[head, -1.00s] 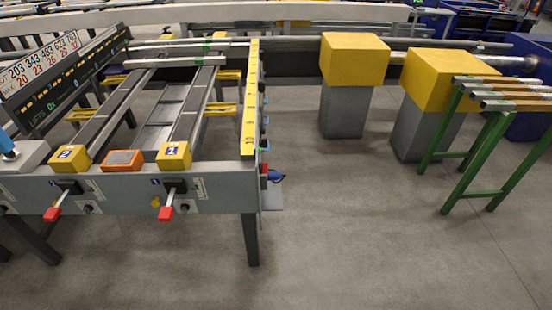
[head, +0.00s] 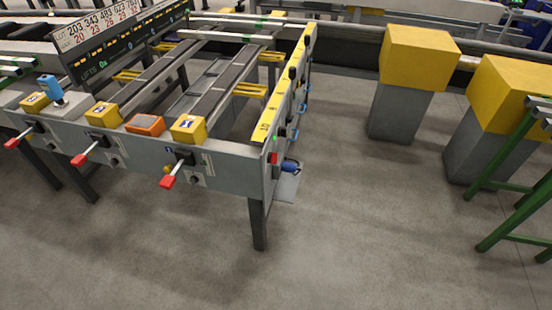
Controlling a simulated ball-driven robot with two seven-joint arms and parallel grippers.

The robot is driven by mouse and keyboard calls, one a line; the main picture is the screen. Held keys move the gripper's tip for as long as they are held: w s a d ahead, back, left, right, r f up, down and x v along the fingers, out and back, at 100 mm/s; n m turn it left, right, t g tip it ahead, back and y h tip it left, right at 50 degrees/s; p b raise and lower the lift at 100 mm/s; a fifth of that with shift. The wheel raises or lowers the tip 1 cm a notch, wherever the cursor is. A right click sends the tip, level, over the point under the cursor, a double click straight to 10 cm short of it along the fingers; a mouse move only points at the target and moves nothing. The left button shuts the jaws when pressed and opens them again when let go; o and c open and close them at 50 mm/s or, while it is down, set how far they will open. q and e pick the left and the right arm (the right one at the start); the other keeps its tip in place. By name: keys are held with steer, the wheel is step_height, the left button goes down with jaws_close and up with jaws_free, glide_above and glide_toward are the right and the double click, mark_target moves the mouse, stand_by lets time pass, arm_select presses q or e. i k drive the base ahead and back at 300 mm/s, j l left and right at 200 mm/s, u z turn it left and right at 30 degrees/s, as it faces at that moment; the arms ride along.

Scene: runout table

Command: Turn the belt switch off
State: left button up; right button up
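The runout table (head: 230,165) stands at the left with its grey front panel facing me. Several red-tipped levers stick out of the panel, one at its right end (head: 168,182), one further left (head: 79,160) and one at the far left (head: 12,142). On the right end face, a small red button (head: 274,158) sits near a green spot, beside a blue fitting (head: 291,166). I cannot tell which of these controls is the belt switch. Neither of my grippers shows in the head view.
Yellow-topped grey posts (head: 400,108) stand right of the table. A green-legged rack (head: 510,185) is at the right edge. A yellow rail (head: 288,82) runs along the table's right side. The grey floor (head: 340,240) in front and between is clear.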

mark_target(271, 158)
steer(key=u, duration=0.45)
steer(key=i+l+u, duration=0.1)
steer(key=l+u, duration=0.6)
steer(key=u, duration=0.25)
steer(key=l+u, duration=0.45)
steer(key=j, duration=0.1)
